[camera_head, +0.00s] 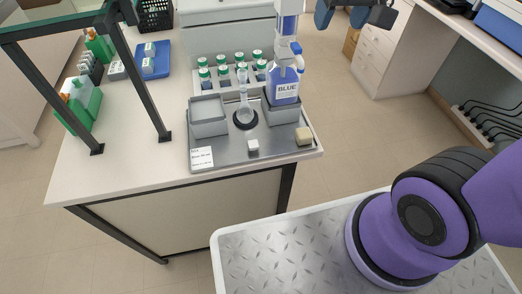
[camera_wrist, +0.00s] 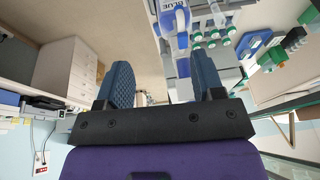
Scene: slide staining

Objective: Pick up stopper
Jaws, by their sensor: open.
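On the grey metal tray (camera_head: 222,164), a small white block (camera_head: 253,146) lies near the front edge. It may be the stopper, but it is too small to tell. A clear long-necked flask (camera_head: 243,100) stands upright in a black ring (camera_head: 245,121) behind it. A beige block (camera_head: 304,136) lies at the tray's right front corner. My gripper (camera_head: 352,12) is at the top of the head view, cut off by the edge, behind and right of the tray. In the wrist view its fingers (camera_wrist: 163,82) are spread with nothing held between them.
A blue-labelled bottle (camera_head: 285,86) stands in a right-hand bin beside the flask. An empty grey bin (camera_head: 209,115) is on the left. Several green-capped bottles (camera_head: 204,73) stand behind. A dark shelf frame (camera_head: 152,85) rises at the left. The tray's front is mostly clear.

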